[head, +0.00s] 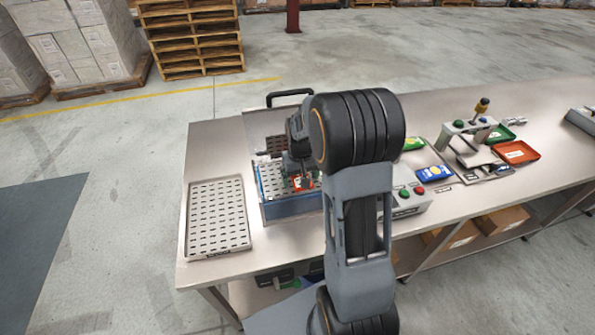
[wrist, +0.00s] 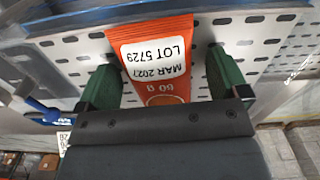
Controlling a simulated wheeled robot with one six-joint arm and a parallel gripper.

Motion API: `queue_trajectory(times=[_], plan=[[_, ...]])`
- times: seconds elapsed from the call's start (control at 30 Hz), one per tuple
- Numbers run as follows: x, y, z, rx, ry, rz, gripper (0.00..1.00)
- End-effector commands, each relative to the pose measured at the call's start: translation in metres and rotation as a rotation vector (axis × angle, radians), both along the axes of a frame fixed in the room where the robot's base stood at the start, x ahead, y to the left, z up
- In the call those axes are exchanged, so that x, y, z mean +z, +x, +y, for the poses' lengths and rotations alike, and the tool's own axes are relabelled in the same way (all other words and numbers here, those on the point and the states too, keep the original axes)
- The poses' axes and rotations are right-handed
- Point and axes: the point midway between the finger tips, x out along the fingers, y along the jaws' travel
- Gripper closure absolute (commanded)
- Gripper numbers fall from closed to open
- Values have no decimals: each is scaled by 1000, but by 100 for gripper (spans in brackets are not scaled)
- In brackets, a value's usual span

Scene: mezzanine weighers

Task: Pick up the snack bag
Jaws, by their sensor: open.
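The snack bag is an orange-red packet (wrist: 160,45) with a white label reading LOT 5729, MAR 2027. In the wrist view it lies over a perforated light metal surface. My gripper (wrist: 166,80) has its two green fingers apart, one on each side of the bag, with visible gaps. The bag's near end is hidden by the gripper body. In the head view the orange bag (head: 304,183) shows partly below my gripper (head: 295,182), inside a blue-sided bin (head: 290,207) with a perforated floor.
An empty perforated tray (head: 217,245) lies left of the bin. A raised lid with a black handle (head: 290,93) stands behind it. To the right are a button box (head: 408,207), a blue packet (head: 434,174), a green packet (head: 413,144) and a red tray (head: 516,152).

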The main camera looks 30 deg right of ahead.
Motion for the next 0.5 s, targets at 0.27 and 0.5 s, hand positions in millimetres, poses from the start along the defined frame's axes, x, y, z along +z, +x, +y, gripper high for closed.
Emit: queue_trajectory(times=[0.27, 0.5], plan=[[0, 0, 0, 0, 0, 0, 17], [0, 0, 0, 0, 0, -1, 40]])
